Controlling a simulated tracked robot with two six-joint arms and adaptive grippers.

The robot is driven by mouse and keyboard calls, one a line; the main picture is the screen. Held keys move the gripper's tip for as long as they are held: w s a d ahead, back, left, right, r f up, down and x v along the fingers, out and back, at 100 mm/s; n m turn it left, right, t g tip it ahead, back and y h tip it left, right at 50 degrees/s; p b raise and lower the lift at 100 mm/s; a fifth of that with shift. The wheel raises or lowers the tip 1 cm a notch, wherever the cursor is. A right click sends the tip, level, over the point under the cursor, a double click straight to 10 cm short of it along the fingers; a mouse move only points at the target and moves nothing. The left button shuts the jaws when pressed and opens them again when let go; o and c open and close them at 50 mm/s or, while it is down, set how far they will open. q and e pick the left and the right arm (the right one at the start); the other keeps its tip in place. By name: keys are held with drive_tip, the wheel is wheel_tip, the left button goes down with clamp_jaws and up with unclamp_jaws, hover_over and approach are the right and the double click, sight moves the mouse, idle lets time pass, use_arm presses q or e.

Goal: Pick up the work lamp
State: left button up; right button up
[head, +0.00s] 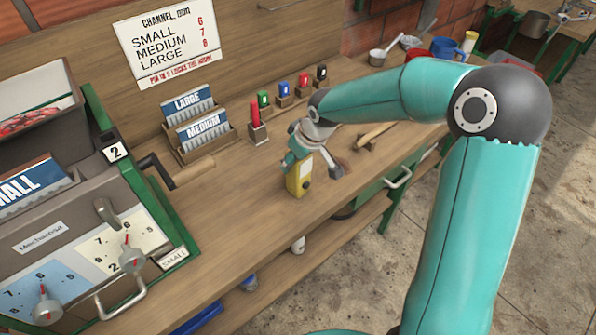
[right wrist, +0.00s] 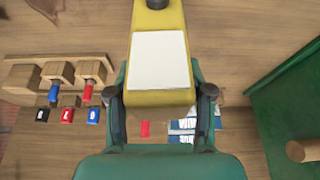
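The work lamp (head: 299,179) is a small yellow block with a dark knob, near the front edge of the wooden bench in the head view. In the right wrist view the lamp (right wrist: 160,65) shows its white panel. My right gripper (head: 303,155) reaches down to the lamp's top. In the right wrist view its two fingers (right wrist: 160,105) flank the lamp's near end closely on both sides and look shut on it. I cannot tell whether the lamp's base touches the bench. My left gripper is not in view.
A machine with a green frame (head: 130,178) and a crank with a wooden handle (head: 194,173) stands at left. Card holders (head: 207,147) and several coloured markers on wooden blocks line the bench's back. A wooden-handled tool (head: 374,137) lies right of the lamp. The bench front is clear.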

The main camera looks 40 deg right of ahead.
drive_tip(key=c, duration=0.6)
drive_tip(key=shift+r, duration=0.1)
drive_tip(key=shift+c, duration=0.2)
